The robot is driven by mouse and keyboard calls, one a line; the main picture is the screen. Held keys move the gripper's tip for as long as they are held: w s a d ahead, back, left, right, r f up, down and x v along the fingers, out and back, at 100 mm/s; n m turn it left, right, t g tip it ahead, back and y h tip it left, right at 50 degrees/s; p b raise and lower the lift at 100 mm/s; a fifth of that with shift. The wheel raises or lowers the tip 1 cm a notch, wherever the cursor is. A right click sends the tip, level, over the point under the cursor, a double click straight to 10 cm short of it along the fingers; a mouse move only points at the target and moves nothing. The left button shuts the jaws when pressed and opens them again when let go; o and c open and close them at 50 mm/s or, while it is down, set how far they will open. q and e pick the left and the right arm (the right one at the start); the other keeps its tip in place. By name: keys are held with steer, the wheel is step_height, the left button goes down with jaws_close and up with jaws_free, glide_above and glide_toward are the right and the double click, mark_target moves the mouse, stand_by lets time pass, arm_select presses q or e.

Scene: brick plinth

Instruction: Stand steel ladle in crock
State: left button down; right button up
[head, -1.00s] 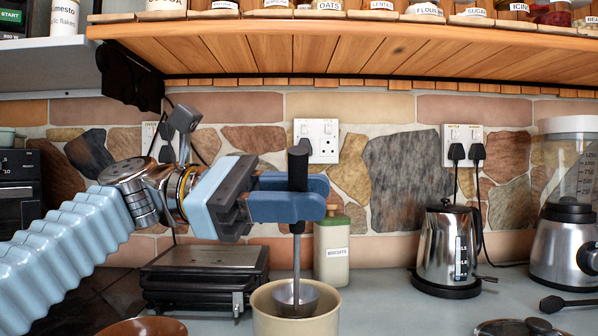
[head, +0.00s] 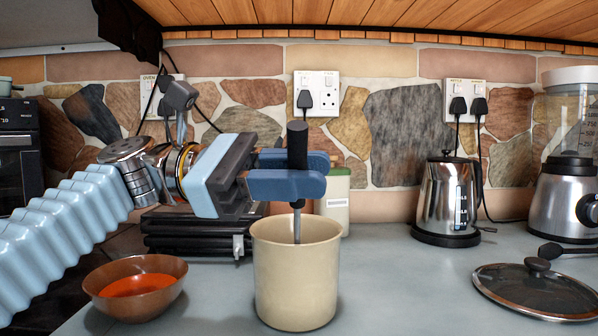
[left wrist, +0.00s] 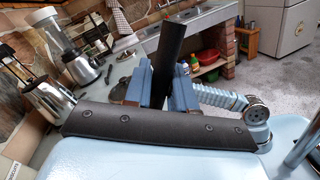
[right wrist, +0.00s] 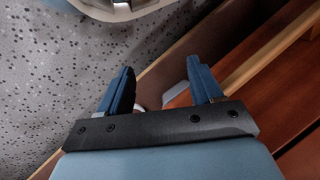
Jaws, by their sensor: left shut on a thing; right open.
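The steel ladle (head: 297,222) stands upright with its black handle (head: 297,140) in my left gripper (head: 300,178). Its bowl and lower shaft are hidden inside the cream crock (head: 295,285), which stands on the counter. I cannot tell whether the bowl touches the crock's bottom. My left gripper is shut on the handle just above the crock's rim. The black handle also shows between the fingers in the left wrist view (left wrist: 168,62). My right gripper (right wrist: 160,88) is open and empty in the right wrist view, away from the crock.
A brown bowl (head: 136,289) with orange contents stands left of the crock. A black appliance (head: 190,238) and a biscuit tin (head: 337,200) are behind it. A kettle (head: 447,203), a blender (head: 567,190) and a glass lid (head: 535,290) are to the right. Counter between crock and lid is clear.

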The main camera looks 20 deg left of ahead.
arm_select(q)
steer(key=shift+w+f, duration=0.3)
steer(key=shift+f, duration=0.25)
steer(key=c, duration=1)
jaws_free()
steer(key=shift+w+a, duration=0.1)
steer(key=shift+w, duration=0.05)
steer(key=shift+o, duration=0.7)
steer(key=shift+r, duration=0.2)
steer(key=a+p, duration=0.1)
steer(key=a, duration=1.2)
steer(key=shift+s+a, duration=0.2)
steer(key=shift+a, duration=0.2)
steer(key=shift+f, duration=0.1)
